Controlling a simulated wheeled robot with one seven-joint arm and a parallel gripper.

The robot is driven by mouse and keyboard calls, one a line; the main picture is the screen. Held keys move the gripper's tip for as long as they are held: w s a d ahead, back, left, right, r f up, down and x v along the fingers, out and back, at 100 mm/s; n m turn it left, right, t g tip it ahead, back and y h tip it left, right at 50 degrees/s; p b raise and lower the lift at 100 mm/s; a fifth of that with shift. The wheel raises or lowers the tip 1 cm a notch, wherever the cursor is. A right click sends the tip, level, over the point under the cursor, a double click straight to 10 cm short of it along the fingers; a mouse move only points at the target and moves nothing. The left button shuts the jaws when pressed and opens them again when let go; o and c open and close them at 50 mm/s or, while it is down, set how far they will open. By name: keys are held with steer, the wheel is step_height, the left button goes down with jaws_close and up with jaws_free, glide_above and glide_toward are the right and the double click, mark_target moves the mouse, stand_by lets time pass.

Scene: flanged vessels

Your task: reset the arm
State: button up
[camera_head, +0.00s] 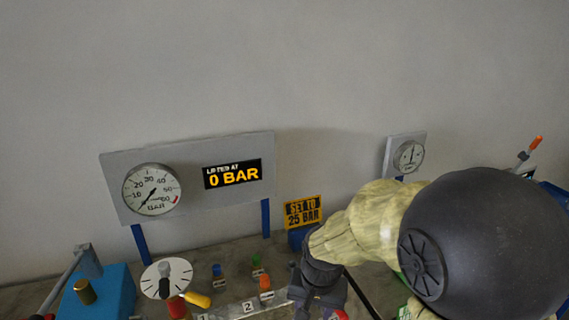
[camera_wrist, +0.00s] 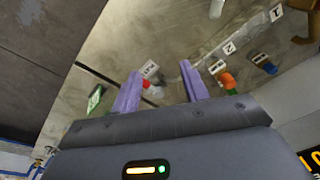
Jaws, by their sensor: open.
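My gripper (camera_wrist: 160,88) shows in the wrist view with its two purple fingers apart and nothing between them. Beyond the fingers is the bench top with small labelled parts; a small red and white piece (camera_wrist: 154,90) shows near the left finger, apart or touching I cannot tell. In the head view my arm reaches in from the right, and my gripper (camera_head: 318,300) points down over the bench at the bottom edge. Its fingertips are not clear there.
A board with a large gauge (camera_head: 152,190) and a "0 BAR" display (camera_head: 232,174) stands at the back left. A "25 BAR" sign (camera_head: 303,211), a smaller gauge (camera_head: 408,157), a dial plate (camera_head: 166,278) and a blue box (camera_head: 110,291) are around. Small coloured pieces (camera_head: 265,282) stand left of my gripper.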

steer(key=s+d+f+n+t, duration=0.1)
steer(key=s+d+n, duration=0.1)
steer(key=s+d, duration=0.3)
steer(key=d, duration=0.4)
steer(key=shift+s+d+n, duration=0.15)
steer(key=shift+n, duration=0.15)
stand_by(1.0)
steer(key=shift+c, duration=1)
